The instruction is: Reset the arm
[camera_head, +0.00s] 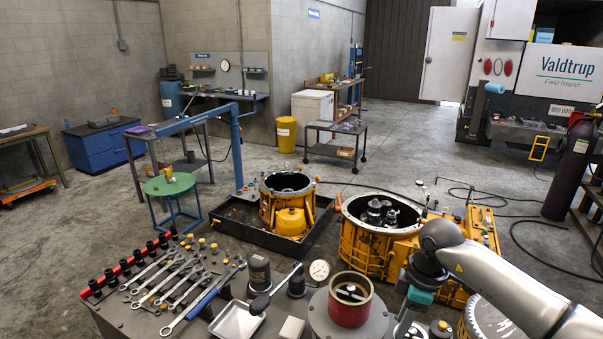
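My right arm (505,285) comes in from the lower right. Its wrist end (428,268) bends down in front of the open orange transmission housing (362,248). The gripper end is small and dark against the parts behind it, and I cannot make out its fingers or anything held in them. My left arm and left gripper are not in view. The orange housing holds dark gear parts (376,214). A second, smaller orange housing (290,222) stands in a black tray (238,223) to its left.
The near workbench (125,316) carries several wrenches (165,281), a red socket rail (128,266), a metal pan (236,322), a dial gauge (319,270) and a dark red cylinder (350,304). A green stool (168,186) and blue hoist (237,150) stand beyond. Cables cross the floor at right.

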